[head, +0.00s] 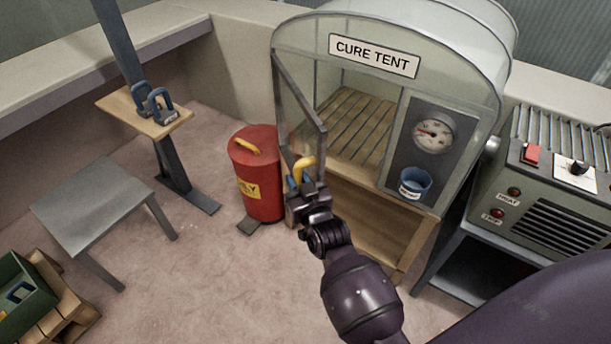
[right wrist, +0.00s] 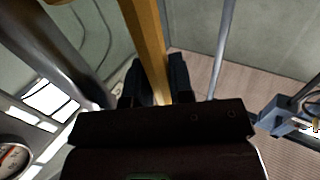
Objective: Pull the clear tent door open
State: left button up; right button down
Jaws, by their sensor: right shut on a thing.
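The cure tent (head: 285,35) stands at the back centre under a "CURE TENT" sign. Its clear door (head: 301,100) has a grey frame, is hinged at the left, and stands swung outward, leaving the slatted inside in view. My right gripper (head: 305,185) is shut on the yellow door handle (head: 304,166) at the door's free side. In the right wrist view the yellow handle (right wrist: 146,45) runs between the two dark fingers (right wrist: 155,82). My left gripper is not in view.
A red bin (head: 258,180) stands close left of the door. A grey table (head: 95,200) and a post with a small wooden shelf (head: 130,112) are further left. A heater unit (head: 545,190) stands right of the tent. Open floor lies in front of the bin.

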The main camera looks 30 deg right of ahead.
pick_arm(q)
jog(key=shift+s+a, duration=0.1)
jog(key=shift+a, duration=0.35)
pick_arm(e)
jog(key=shift+w+a+f, duration=0.1)
jog(key=shift+a, duration=0.45)
jog(key=c, duration=1.3)
grip_release()
pick_arm(q)
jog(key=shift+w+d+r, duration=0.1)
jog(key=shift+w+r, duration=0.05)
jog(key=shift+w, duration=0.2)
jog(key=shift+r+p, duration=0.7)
jog(key=shift+p, duration=0.25)
pick_arm(e)
jog(key=s, duration=1)
jog(key=shift+s+a, duration=0.35)
jog(key=shift+s, duration=0.05)
